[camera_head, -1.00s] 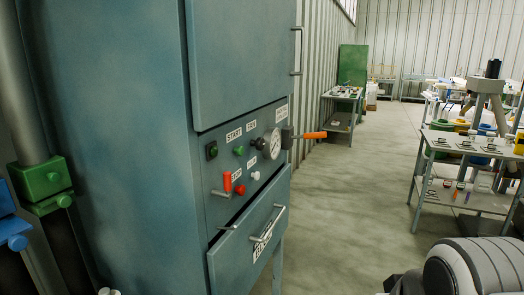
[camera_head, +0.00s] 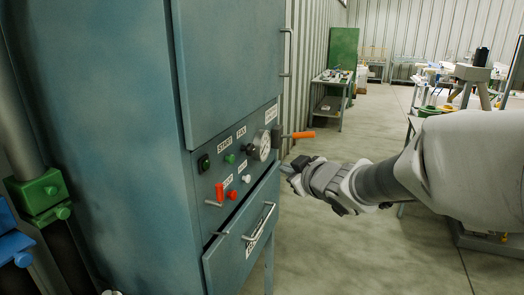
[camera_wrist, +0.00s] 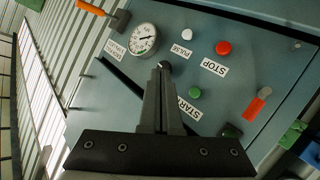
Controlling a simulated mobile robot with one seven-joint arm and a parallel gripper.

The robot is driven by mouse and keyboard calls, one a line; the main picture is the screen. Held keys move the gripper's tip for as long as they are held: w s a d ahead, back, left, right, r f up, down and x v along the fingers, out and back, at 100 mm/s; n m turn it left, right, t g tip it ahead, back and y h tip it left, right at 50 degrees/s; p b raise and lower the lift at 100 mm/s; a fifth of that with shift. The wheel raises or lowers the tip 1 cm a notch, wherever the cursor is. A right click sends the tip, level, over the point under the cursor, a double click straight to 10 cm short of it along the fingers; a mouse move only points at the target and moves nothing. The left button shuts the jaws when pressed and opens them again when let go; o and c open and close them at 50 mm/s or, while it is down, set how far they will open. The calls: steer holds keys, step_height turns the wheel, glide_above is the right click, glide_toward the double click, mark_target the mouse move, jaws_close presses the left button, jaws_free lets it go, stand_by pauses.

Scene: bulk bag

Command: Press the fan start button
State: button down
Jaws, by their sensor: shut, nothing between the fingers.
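The green button (camera_head: 230,158) sits on the blue-grey cabinet's control panel, below the START label (camera_head: 224,145). In the wrist view the green button (camera_wrist: 194,92) is just right of my fingers, by the upside-down START label (camera_wrist: 188,108). My gripper (camera_head: 288,170) is shut and empty, in front of the panel and to the right of the button, apart from it in the head view. In the wrist view my shut fingers (camera_wrist: 160,72) point toward the panel near the black knob (camera_wrist: 165,67) and hide part of the panel.
Also on the panel are a gauge (camera_head: 263,145), a red button (camera_head: 232,194), a white button (camera_head: 246,178), a red lever (camera_head: 219,193) and an orange handle (camera_head: 298,135) jutting right. A drawer (camera_head: 243,240) below stands slightly open.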

mark_target(232, 159)
steer(key=shift+w+a+n+y, duration=0.25)
steer(key=shift+a+n+y, duration=0.3)
steer(key=shift+a, duration=0.35)
steer(key=w+a+b, duration=0.3)
steer(key=a+b, duration=0.1)
steer(key=a, duration=0.4)
steer(key=shift+a, duration=0.15)
steer(key=shift+a+b, duration=0.1)
steer(key=shift+b, duration=0.2)
stand_by(1.3)
steer(key=shift+w+a, duration=0.15)
steer(key=shift+a, duration=0.1)
